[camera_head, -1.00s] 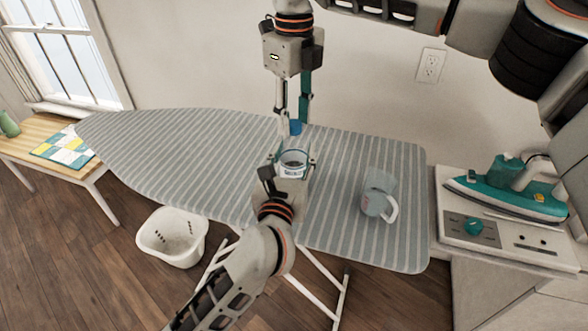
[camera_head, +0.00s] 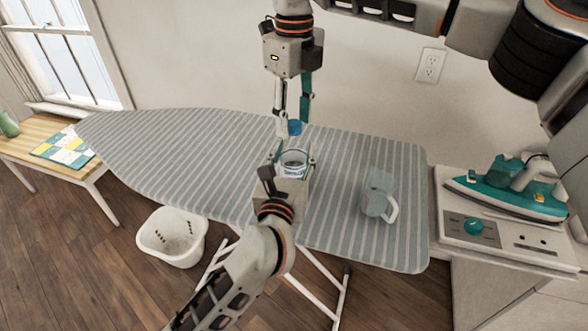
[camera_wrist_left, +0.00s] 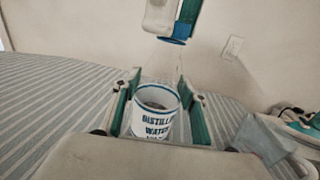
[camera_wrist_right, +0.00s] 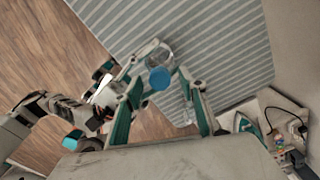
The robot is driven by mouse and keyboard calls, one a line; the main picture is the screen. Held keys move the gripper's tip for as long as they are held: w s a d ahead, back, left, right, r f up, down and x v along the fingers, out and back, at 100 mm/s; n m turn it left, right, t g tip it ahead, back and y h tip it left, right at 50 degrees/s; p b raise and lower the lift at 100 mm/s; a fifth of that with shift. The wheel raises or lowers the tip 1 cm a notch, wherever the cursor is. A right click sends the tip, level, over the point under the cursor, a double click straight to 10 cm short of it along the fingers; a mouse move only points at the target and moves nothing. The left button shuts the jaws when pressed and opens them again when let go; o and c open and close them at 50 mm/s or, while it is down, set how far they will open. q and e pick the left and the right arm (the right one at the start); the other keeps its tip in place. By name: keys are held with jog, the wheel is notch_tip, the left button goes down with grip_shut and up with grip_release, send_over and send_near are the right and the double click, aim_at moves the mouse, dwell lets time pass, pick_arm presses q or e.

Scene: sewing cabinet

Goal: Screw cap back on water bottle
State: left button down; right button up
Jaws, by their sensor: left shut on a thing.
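The water bottle (camera_head: 293,171) is a clear, round-mouthed container with a white label, standing upright over the ironing board. My left gripper (camera_head: 292,170) is shut around its sides. In the left wrist view, the bottle's label (camera_wrist_left: 155,118) reads "DISTILLED WATER" and the top is uncovered. My right gripper (camera_head: 291,122) points down from above. The blue cap (camera_head: 295,127) is between its fingertips, above and apart from the bottle mouth. The cap also shows in the left wrist view (camera_wrist_left: 174,40) and the right wrist view (camera_wrist_right: 160,78).
A striped ironing board (camera_head: 190,150) lies below, mostly clear to the left. A clear cup with a white handle (camera_head: 378,195) stands on its right part. A teal iron (camera_head: 510,195) rests on a side unit. A white basket (camera_head: 172,238) is on the floor.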

jog(key=shift+r, duration=0.1)
notch_tip(320, 180, up, 12)
dwell(0.5)
pick_arm(q)
jog(key=c, duration=1.1)
grip_release()
jog(key=shift+s, duration=0.1)
jog(key=s+a, duration=0.2)
jog(key=s, duration=0.9)
jog(key=shift+s, duration=0.35)
jog(key=shift+a, duration=0.1)
